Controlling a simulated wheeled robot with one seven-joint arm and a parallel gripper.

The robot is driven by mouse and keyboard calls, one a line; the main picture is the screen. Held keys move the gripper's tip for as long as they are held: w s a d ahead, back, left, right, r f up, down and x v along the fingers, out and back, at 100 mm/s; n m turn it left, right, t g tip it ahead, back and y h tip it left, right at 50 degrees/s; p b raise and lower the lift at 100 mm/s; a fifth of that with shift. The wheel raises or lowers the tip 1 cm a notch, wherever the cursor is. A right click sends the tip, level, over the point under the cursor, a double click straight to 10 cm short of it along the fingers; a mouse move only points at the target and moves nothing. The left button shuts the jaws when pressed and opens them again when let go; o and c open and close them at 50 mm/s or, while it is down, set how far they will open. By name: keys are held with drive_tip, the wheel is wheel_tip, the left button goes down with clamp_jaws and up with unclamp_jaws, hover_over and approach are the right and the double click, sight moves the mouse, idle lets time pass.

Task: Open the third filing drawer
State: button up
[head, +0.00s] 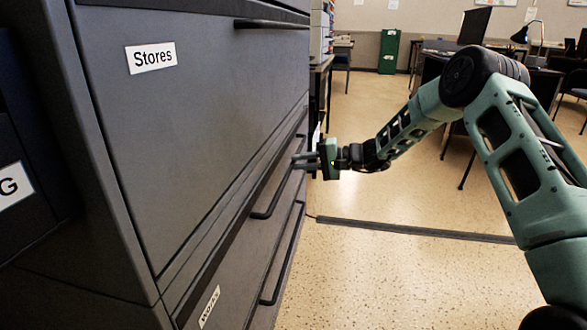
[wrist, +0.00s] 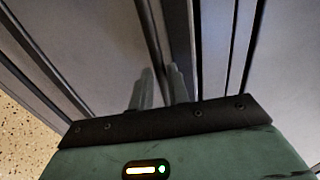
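A dark grey filing cabinet (head: 190,90) fills the left of the head view. Below are two more drawers with bar handles; the upper of these handles (head: 262,214) is at my gripper (head: 300,161), the lower one (head: 284,255) is free. The fingers stand close together, one on each side of the upper bar, and appear shut on it. In the wrist view, a dark bar runs between the fingers (wrist: 161,88). That drawer looks closed.
A low dark strip (head: 410,229) crosses the speckled floor behind my arm. Desks (head: 430,70) stand at the back right and a green cabinet (head: 389,50) at the far wall. The floor in front of the drawers (head: 390,285) is clear.

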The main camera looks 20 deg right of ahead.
drive_tip(key=shift+x, duration=1.4)
drive_tip(key=shift+c, duration=0.4)
clamp_jaws()
